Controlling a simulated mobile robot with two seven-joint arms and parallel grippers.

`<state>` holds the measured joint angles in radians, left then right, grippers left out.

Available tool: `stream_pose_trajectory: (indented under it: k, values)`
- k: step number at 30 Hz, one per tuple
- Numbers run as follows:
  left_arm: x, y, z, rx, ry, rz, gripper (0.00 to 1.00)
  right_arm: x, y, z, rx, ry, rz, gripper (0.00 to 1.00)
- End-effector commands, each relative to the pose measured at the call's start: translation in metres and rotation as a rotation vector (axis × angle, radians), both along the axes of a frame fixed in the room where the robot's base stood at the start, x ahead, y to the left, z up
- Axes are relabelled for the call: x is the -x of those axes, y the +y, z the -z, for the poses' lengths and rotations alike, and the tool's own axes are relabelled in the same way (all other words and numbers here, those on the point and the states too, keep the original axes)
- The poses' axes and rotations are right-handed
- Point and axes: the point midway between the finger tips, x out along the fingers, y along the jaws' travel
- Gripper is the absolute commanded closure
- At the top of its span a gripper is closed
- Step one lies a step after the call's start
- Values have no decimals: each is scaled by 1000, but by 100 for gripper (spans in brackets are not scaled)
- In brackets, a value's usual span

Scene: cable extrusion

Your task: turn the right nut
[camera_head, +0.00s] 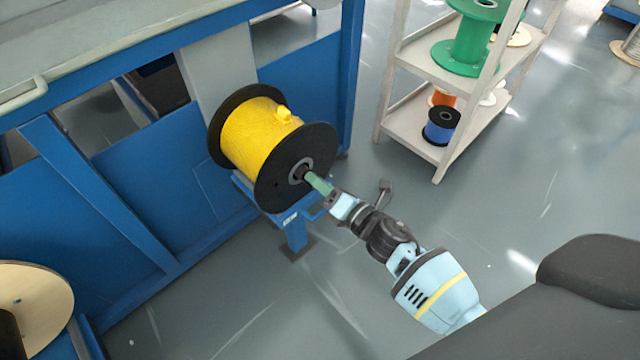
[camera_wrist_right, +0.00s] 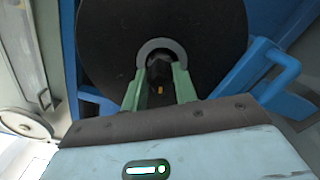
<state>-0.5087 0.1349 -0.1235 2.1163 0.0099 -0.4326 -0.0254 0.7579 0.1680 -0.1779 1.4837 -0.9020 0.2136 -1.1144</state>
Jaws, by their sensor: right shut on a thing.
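The right nut (camera_wrist_right: 159,72) is a dark piece at the hub of the spool's black flange, inside a grey ring (camera_wrist_right: 178,47). My right gripper (camera_wrist_right: 160,85) has green fingers on both sides of it and is shut on it. In the head view my right gripper (camera_head: 318,183) reaches the centre of the near flange (camera_head: 318,150) from the lower right. The nut itself is mostly hidden there by the fingers. The spool carries yellow cable (camera_head: 255,130). My left gripper is not in view.
The spool sits on a blue stand (camera_head: 293,232) beside a blue machine frame (camera_head: 130,210). A white shelf (camera_head: 415,125) with green and blue spools stands at the upper right. A wooden spool (camera_head: 40,300) is at the lower left.

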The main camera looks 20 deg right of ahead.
Motion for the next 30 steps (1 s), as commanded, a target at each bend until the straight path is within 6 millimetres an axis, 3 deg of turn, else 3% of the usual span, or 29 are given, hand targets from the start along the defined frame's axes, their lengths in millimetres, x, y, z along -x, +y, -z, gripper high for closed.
stream_pose_trajectory:
  k: [12, 29, 30]
  values:
    - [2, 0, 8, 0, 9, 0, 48, 1, 1, 1, 179, -64, -2, 94]
    - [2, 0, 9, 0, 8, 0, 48, 1, 1, 0, 205, -72, -2, 94]
    - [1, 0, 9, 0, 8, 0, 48, 1, 1, 0, 205, -72, -2, 68]
